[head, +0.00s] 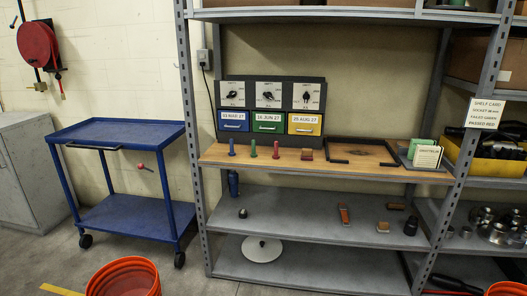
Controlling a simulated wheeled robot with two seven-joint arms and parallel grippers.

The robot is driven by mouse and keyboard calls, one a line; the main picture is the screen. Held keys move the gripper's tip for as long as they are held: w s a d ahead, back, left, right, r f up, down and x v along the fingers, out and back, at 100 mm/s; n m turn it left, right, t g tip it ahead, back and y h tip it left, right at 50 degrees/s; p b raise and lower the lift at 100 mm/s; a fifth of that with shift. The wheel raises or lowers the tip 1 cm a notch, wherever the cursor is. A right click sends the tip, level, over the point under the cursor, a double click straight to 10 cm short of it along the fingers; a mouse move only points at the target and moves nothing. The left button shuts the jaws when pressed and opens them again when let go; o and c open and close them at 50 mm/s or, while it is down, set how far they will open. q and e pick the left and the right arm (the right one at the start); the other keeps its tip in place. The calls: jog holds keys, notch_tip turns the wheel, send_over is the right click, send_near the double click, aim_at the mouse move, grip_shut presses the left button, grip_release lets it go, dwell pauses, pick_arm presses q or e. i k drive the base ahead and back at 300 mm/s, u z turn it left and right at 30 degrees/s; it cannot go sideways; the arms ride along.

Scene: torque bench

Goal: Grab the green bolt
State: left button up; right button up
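Neither of my grippers shows in the head view.
A brown block (307,155) and a black-framed tray (334,160) lie to the right on the same shelf. Metal posts (190,120) flank the shelf. A blue cart (118,133) and an orange bucket (124,277) stand at the left, with floor between.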

aim_at(254, 155)
jog(key=z, duration=0.15)
jog(key=i, duration=2.3)
jog(key=z, duration=0.7)
